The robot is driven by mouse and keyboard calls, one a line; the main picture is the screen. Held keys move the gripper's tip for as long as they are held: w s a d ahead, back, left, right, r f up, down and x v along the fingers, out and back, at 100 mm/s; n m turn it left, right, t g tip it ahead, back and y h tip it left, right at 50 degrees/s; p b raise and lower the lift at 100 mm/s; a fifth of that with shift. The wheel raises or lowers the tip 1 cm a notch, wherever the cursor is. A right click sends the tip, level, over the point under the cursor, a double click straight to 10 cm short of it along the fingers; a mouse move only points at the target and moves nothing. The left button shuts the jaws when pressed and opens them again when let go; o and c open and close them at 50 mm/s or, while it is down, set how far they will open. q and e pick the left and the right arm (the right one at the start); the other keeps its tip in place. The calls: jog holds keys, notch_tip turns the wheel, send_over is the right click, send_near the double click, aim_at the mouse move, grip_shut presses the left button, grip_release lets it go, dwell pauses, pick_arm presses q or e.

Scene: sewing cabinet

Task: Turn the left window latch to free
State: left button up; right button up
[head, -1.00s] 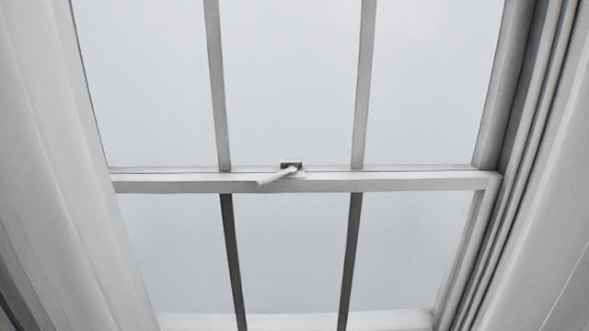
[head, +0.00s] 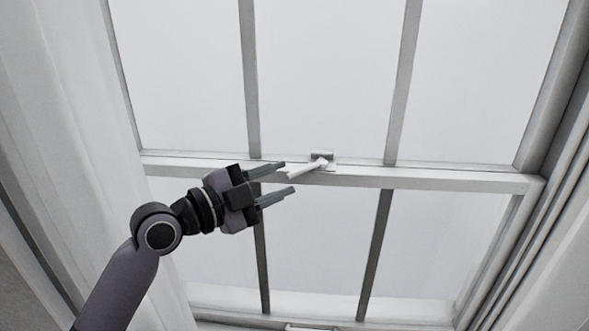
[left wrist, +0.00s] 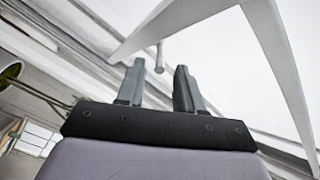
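The white window latch (head: 309,168) sits on the meeting rail in the middle of the window, with its lever slanting down to the left. My left gripper (head: 288,178) is open, with its two fingertips close to the lever's free end. In the left wrist view the lever's end (left wrist: 159,61) shows between and beyond the tips of the open left gripper (left wrist: 160,72). I cannot tell if they touch. My right gripper is not in view.
The white meeting rail (head: 430,180) runs across the window below the latch. Upright bars (head: 403,80) divide the panes. A pale curtain (head: 70,150) hangs at the left, close behind my arm. The window frame stands at the right.

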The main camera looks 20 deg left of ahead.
aim_at(295, 172)
pick_arm(q)
jog(key=shift+p+x, duration=0.35)
jog(key=shift+x, duration=1.85)
grip_shut()
jog(key=shift+f, duration=0.1)
